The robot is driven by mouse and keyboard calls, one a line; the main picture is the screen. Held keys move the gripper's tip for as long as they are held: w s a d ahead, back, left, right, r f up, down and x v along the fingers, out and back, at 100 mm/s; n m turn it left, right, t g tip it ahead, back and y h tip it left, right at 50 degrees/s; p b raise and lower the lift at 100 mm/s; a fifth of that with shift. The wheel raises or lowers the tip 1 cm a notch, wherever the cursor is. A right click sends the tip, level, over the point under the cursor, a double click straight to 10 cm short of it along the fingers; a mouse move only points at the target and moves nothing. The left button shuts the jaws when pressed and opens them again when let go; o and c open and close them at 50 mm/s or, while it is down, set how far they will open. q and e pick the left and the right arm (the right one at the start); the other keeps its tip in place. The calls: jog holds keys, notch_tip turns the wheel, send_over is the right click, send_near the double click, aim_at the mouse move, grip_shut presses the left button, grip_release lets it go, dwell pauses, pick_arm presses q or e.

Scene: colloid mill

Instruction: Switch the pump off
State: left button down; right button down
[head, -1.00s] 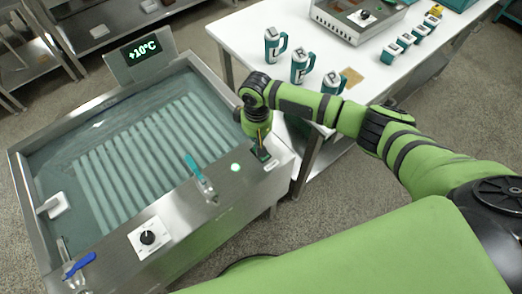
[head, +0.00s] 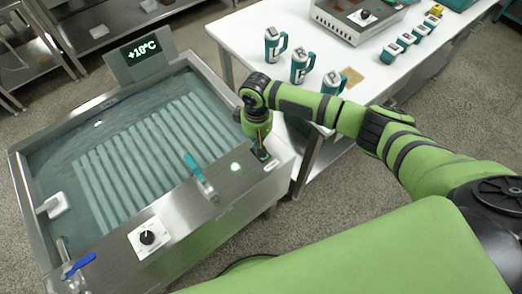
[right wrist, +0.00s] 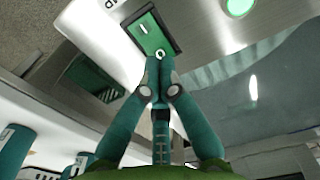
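The pump switch (right wrist: 152,32) is a green rocker marked I and O in a dark frame, on the steel rim of the water bath. My right gripper (right wrist: 158,68) is shut and empty, with its fingertips together at the O end of the rocker. Whether they touch or press it I cannot tell. In the head view my right gripper (head: 261,150) points down at the bath's right front corner and mostly hides the switch. A round green lamp (head: 236,167) glows on the rim beside it; it also shows in the right wrist view (right wrist: 239,6). My left gripper is out of view.
The water bath (head: 185,222) has a +10°C display (head: 142,49), a dial (head: 148,237), a teal-handled valve (head: 201,180) and a blue-handled tap (head: 80,265). A white table (head: 245,30) with teal-and-steel mugs (head: 301,65) stands behind my right arm.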

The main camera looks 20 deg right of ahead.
jog(key=shift+f+b, duration=0.55)
jog(key=shift+f, duration=0.5)
jog(key=shift+r, duration=0.1)
dwell(0.3)
notch_tip(320, 180, up, 7)
jog(key=p, duration=0.8)
dwell(0.4)
